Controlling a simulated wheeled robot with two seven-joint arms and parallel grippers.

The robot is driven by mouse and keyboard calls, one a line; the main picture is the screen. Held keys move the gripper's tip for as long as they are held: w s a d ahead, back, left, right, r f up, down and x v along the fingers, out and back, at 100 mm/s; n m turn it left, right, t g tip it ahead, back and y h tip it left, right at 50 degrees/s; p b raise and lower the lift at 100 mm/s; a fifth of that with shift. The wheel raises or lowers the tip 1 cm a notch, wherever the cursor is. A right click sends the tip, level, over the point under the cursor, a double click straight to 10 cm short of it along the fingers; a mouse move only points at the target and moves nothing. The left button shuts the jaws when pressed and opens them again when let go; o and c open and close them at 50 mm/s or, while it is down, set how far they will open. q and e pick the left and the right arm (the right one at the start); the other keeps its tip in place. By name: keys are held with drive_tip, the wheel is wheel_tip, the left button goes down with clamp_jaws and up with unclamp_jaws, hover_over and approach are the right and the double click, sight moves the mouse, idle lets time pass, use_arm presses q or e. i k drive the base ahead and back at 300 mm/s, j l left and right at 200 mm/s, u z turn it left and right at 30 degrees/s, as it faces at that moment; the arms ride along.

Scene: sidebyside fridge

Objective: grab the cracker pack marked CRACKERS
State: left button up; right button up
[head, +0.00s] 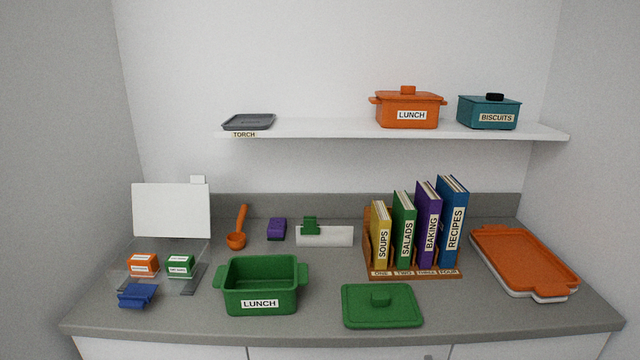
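Two small packs sit at the left of the counter, in or on what looks like a clear see-through container (190,284). One is an orange pack (143,265) with a white label, the other a green pack (180,266) with a white label. The print on both is too small to read surely, so I cannot tell which one says CRACKERS. A white panel (171,210) stands upright behind them, and a blue clip-like object (137,295) is at their front left. Neither of my grippers is in view.
A green LUNCH box (262,285) stands open right of the packs, with a green lid (381,305) beside it. A shelf (330,129) hangs above.

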sight(137, 261)
drive_tip(key=i, duration=0.3)
drive_tip(key=i+u, duration=0.15)
drive_tip(key=u, duration=0.3)
drive_tip(key=i+u, duration=0.15)
drive_tip(key=u, duration=0.25)
drive_tip(key=i+u, duration=0.15)
drive_tip(key=u, duration=0.3)
drive_tip(key=i+j+u, duration=0.1)
drive_tip(key=u, duration=0.3)
drive_tip(key=i+j+u, duration=0.1)
drive_tip(key=u, duration=0.3)
drive_tip(key=i+u, duration=0.35)
drive_tip(key=k, duration=0.1)
